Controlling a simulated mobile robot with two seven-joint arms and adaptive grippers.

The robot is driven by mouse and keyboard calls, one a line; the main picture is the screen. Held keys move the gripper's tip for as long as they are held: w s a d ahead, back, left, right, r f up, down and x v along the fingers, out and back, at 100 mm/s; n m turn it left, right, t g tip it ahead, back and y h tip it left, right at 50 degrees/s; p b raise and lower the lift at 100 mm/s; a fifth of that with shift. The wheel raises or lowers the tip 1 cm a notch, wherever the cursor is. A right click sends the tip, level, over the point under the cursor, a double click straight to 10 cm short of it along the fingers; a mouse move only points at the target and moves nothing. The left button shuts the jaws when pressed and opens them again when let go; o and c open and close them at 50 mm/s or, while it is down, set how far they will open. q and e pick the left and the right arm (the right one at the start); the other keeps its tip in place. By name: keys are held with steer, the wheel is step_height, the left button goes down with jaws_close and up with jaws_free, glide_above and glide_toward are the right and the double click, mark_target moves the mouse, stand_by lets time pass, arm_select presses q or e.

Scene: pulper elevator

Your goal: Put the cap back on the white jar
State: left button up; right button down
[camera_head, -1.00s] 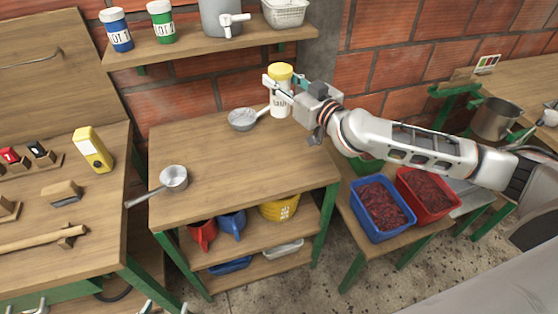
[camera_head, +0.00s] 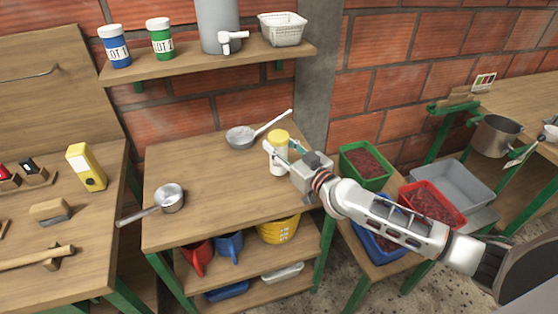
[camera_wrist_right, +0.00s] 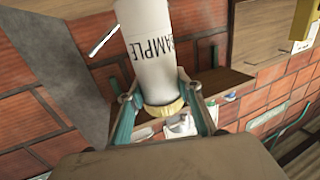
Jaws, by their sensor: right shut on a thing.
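The white jar (camera_head: 277,163) with a "SAMPLE" label is at the right side of the middle table. A yellow cap (camera_head: 279,137) shows on its top. My right gripper (camera_head: 282,151) is shut on the jar's upper part, close below the cap. I cannot tell whether the jar's base touches the table. In the right wrist view the jar (camera_wrist_right: 155,45) lies between the two fingers (camera_wrist_right: 160,93), with the yellow cap (camera_wrist_right: 165,108) on the side nearer the palm. My left gripper is not in view.
A metal scoop (camera_head: 240,137) lies behind the jar and another (camera_head: 169,198) is at the table's left front. Blue (camera_head: 115,50) and green (camera_head: 160,42) lidded jars stand on the shelf above. A green crate (camera_head: 365,180) is to the right. The table's middle is clear.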

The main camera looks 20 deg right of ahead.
mark_target(276, 169)
steer(key=shift+r, duration=0.1)
steer(key=shift+f, duration=0.2)
step_height(276, 169, down, 4)
steer(key=shift+f+b, duration=0.1)
steer(key=shift+b, duration=1.1)
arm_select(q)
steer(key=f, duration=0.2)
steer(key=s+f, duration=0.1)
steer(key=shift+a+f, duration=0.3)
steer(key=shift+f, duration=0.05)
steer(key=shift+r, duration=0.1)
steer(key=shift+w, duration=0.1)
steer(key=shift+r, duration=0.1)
arm_select(e)
steer(key=c, duration=1.4)
jaws_free()
